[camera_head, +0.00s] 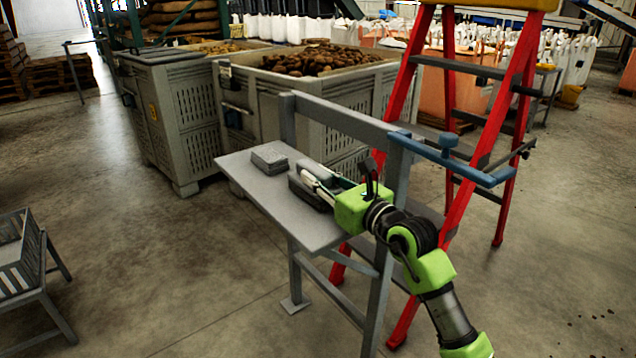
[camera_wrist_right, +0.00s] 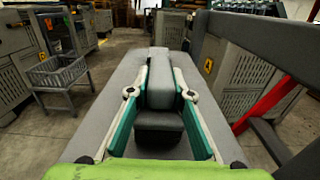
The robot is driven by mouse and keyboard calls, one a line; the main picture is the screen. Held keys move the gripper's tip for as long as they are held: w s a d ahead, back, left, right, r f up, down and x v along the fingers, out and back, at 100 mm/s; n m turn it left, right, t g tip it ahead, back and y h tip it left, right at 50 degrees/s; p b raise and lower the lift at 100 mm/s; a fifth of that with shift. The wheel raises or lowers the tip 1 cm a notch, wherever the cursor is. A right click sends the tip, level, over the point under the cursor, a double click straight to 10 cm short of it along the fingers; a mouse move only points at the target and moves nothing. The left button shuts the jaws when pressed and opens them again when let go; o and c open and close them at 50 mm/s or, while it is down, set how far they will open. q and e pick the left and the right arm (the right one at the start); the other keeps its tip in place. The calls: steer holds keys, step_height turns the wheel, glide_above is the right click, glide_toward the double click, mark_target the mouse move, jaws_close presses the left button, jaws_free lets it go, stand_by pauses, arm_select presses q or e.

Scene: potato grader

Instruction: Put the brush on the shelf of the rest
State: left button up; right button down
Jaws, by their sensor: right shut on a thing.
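The rest is a grey stand with a flat shelf (camera_head: 240,173) at its front, on legs, with a grey rail behind. The brush (camera_head: 309,194) is a dark grey block with a lighter grey upper part. My right gripper (camera_head: 315,171) is shut on that upper part, over the right half of the shelf. In the right wrist view the brush (camera_wrist_right: 160,122) sits between the fingers of the gripper (camera_wrist_right: 161,78), with the shelf (camera_wrist_right: 103,115) below. I cannot tell whether its underside touches the shelf. My left gripper is not in view.
A small grey stacked block (camera_head: 269,160) lies on the shelf, left of the brush. A blue bracket (camera_head: 465,160) juts from the stand's right end, close to a red stepladder (camera_head: 460,200). Potato crates (camera_head: 180,120) stand behind. Floor at the front left is free beside a slatted grey rack (camera_head: 22,262).

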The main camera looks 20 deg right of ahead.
steer(key=shift+f, duration=0.2)
steer(key=shift+f, duration=0.15)
steer(key=c, duration=1.8)
jaws_free()
